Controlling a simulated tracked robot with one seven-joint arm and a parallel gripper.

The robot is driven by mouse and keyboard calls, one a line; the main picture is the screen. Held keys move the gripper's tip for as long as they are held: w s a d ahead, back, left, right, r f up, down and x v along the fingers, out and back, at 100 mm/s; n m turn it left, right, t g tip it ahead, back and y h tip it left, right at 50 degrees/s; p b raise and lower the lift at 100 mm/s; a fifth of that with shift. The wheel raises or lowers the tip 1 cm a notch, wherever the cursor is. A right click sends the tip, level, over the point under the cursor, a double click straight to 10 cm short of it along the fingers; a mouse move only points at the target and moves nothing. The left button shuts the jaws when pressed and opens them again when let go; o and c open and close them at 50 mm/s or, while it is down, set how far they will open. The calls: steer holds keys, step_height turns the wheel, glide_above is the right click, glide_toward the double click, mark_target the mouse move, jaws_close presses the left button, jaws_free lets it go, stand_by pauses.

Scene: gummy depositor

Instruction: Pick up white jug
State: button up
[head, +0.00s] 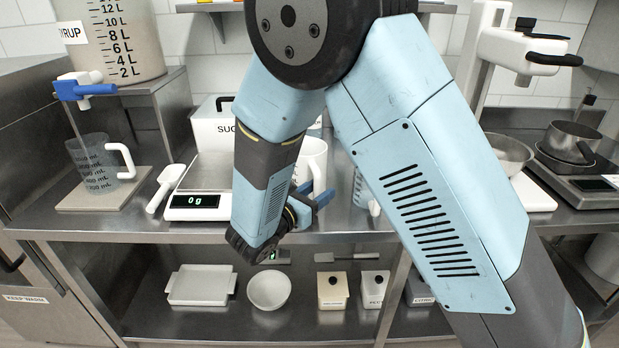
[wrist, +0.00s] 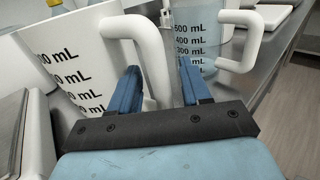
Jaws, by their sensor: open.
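The white jug (head: 313,158) stands on the steel counter behind my arm, which hides part of it. In the wrist view the white jug (wrist: 75,62) fills the left side, with black mL marks and its white handle (wrist: 148,62) facing right. My gripper (wrist: 158,78) is open, its blue fingers on either side of the handle's upright part. The left finger appears in the handle's opening; I cannot tell whether either finger touches. In the head view my gripper (head: 314,196) is low beside the jug, partly hidden by my wrist.
A clear measuring jug (wrist: 203,45) stands close to the right finger. The scale (head: 194,201), reading 0 g, and a white scoop (head: 163,187) are left of my arm. A sugar bin (head: 209,128) stands behind. A lower shelf holds a white bowl (head: 269,290).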

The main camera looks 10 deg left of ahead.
steer(key=shift+c, duration=0.3)
jaws_close()
stand_by(0.4)
